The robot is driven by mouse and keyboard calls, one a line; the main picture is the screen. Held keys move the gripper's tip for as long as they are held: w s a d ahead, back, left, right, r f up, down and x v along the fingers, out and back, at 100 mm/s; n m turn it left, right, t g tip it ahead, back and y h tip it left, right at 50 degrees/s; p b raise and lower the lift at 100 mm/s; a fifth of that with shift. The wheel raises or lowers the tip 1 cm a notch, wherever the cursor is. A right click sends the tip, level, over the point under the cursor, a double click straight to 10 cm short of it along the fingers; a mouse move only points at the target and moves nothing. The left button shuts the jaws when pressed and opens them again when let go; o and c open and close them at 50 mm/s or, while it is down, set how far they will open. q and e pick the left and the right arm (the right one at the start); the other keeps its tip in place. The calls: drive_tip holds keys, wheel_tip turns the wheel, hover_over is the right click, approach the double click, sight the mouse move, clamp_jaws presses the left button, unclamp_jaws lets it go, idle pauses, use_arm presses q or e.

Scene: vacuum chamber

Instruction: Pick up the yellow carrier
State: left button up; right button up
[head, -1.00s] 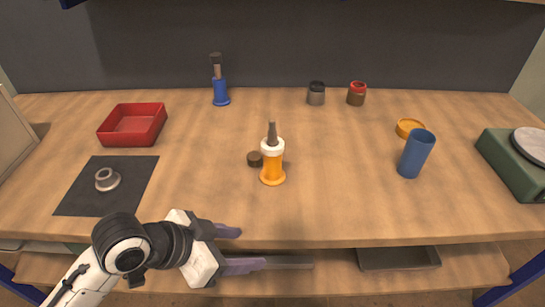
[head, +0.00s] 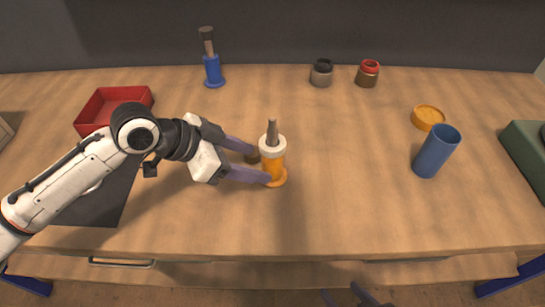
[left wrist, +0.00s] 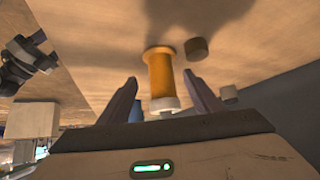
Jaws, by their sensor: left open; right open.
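The yellow carrier (head: 279,175) stands upright on the table, with a flanged base, a white collar and a grey-brown pin rising from its top. My left gripper (head: 262,164) reaches in from the left at table height, open, with its fingertips at the carrier's left side. In the left wrist view the carrier (left wrist: 160,72) shows between the two spread fingers (left wrist: 162,92), with a gap on each side. My right gripper (head: 350,297) shows only partly at the bottom edge, open and empty, away from the carrier.
A blue carrier (head: 213,73), two jars (head: 321,75) (head: 368,75), a yellow dish (head: 428,117), a blue cup (head: 436,152) and a red tray (head: 98,96) stand around.

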sight(267, 164)
use_arm(q)
drive_tip(key=x, duration=0.5)
drive_tip(key=shift+w+d+f, duration=0.15)
drive_tip(key=shift+w+f, duration=0.05)
drive_tip(key=shift+f, duration=0.1)
drive_tip(key=shift+c, duration=0.4)
clamp_jaws()
drive_tip(key=shift+r, duration=0.2)
